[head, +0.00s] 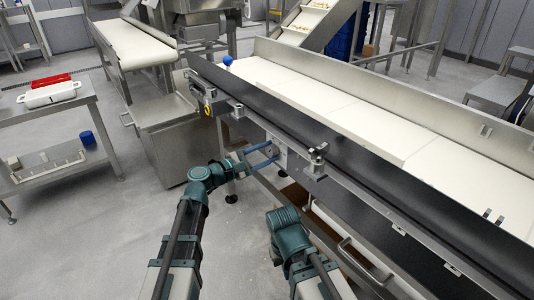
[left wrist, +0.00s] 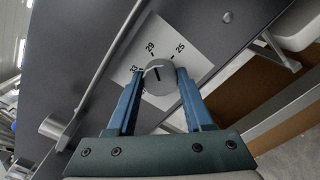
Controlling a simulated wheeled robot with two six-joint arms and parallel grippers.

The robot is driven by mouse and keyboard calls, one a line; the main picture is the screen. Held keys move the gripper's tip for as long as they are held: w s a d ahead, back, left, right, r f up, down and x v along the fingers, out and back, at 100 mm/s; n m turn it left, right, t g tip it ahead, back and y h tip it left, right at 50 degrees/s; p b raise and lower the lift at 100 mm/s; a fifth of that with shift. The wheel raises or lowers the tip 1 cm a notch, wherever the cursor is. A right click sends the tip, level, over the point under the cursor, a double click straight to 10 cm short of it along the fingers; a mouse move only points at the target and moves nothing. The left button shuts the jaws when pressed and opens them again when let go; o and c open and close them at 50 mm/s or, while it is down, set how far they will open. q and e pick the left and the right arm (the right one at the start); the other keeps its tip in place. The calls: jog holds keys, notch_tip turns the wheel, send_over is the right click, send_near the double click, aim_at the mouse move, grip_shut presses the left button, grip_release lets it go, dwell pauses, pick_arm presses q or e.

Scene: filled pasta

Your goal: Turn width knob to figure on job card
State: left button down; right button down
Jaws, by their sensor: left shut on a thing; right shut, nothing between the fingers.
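The width knob (left wrist: 160,79) is a round grey knob with a dark pointer line, on a white dial plate (left wrist: 197,62) with printed figures. The figures 29 and 25 are readable; others at the left are partly hidden by a finger. The pointer's exact reading is unclear. My left gripper (left wrist: 158,88) is shut on the knob, one blue finger on each side; in the head view the gripper (head: 262,157) reaches the conveyor's side. My right gripper (head: 275,250) is low beside the conveyor, shut and empty, its fingers mostly hidden. I cannot make out a job card.
A long conveyor (head: 375,112) with white belt and dark side rail runs diagonally across the view. A blue ball-topped lever (head: 227,61) stands at its far end. A steel cabinet (head: 178,135) and a side table (head: 50,110) are at the left. Floor between them is open.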

pick_arm(q)
jog(key=m, duration=1)
jog(key=shift+m, duration=0.3)
dwell(0.4)
jog(key=shift+c, duration=1.5)
grip_release()
jog(key=v, duration=1.4)
jog(key=shift+d, duration=0.1)
